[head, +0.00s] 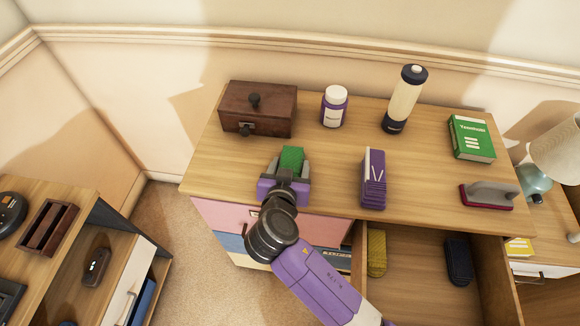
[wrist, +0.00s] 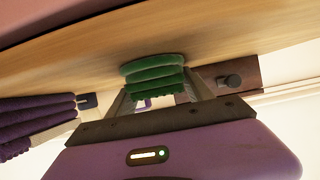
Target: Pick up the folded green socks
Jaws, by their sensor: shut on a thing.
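The folded green socks (head: 291,157) are between the fingers of my gripper (head: 288,170), over the left front part of the wooden dresser top (head: 330,180). The wrist view shows the green socks (wrist: 153,72) as a ribbed, folded stack between the two fingers of my gripper (wrist: 158,92). My gripper is shut on them. Whether the socks still touch the dresser top is hard to tell. Part of them is hidden by my gripper in the head view.
Folded purple socks (head: 373,180) lie to the right. A green book (head: 471,138) and a stapler-like object (head: 487,195) are at right. An open drawer (head: 415,260) holds yellow and dark socks.

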